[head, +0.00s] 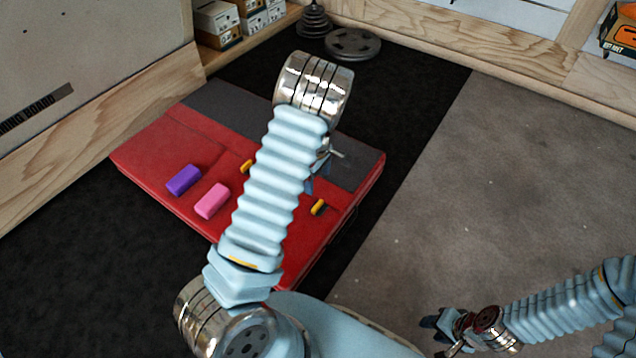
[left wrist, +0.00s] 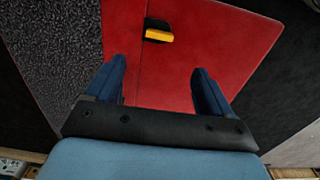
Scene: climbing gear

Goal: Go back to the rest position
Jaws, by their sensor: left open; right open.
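My left gripper (left wrist: 157,85) is open and empty, its two blue fingers apart above the red mat (left wrist: 130,40). In the head view it is mostly hidden behind my left arm, with a bit of blue finger (head: 309,186) showing over the mat (head: 150,150). My right gripper (head: 440,335) is low at the bottom right of the head view, over the grey floor, open with nothing seen in it.
On the mat lie a purple block (head: 183,180), a pink block (head: 212,201) and two yellow-and-black pieces, one (head: 246,167) beside my arm, the other (head: 319,207) right of it. Weight plates (head: 352,44) and boxes (head: 217,20) stand behind. Grey floor (head: 480,190) at right is clear.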

